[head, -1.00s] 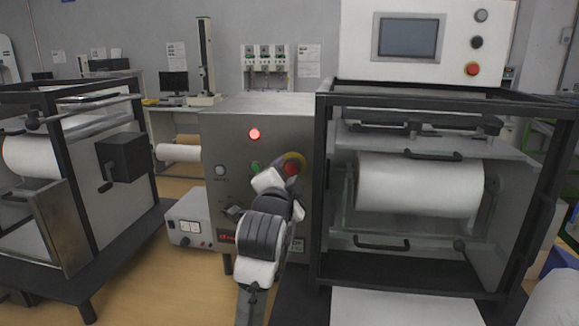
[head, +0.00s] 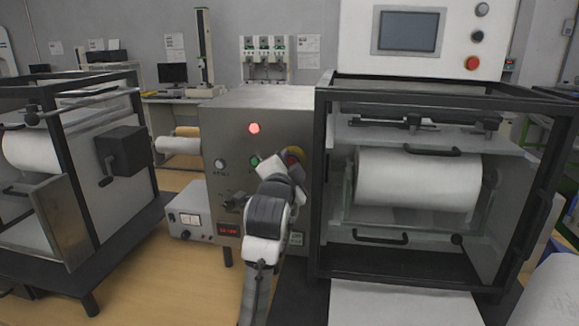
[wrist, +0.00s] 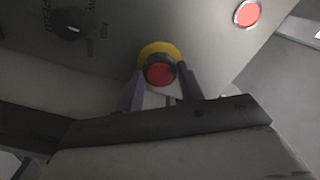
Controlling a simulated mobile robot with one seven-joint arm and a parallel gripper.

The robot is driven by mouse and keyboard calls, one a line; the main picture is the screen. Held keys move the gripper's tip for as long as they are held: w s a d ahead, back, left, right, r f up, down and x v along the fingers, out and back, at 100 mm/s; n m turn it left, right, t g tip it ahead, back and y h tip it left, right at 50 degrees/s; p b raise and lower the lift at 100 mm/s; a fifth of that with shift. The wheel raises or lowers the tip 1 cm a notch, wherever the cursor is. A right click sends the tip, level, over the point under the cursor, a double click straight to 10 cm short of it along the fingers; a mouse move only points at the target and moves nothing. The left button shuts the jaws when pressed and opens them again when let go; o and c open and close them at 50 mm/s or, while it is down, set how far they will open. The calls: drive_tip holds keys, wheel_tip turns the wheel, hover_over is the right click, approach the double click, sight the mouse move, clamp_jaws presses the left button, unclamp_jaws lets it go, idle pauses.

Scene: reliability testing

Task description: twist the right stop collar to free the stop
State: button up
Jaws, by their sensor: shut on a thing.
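The stop is a red button (wrist: 160,73) with a dark collar around it and a yellow ring (wrist: 158,47) behind, on the grey control cabinet (head: 222,140). In the head view my gripper mostly covers it, and part of the yellow ring (head: 297,152) shows. My gripper (wrist: 161,82) has its two purple fingers on either side of the dark collar, shut on it. In the head view my gripper (head: 285,163) reaches the cabinet front from below. The exact finger contact is partly hidden.
The speed knob (wrist: 72,24) and a red round light or button (wrist: 247,13) are near the stop in the wrist view. A lit red lamp (head: 254,128) and green button (head: 255,161) sit left of my gripper. A black-framed roller machine (head: 325,180) stands close on the right.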

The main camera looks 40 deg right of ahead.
drive_tip(key=shift+m+b, duration=1.2)
drive_tip(key=shift+m, duration=2.8)
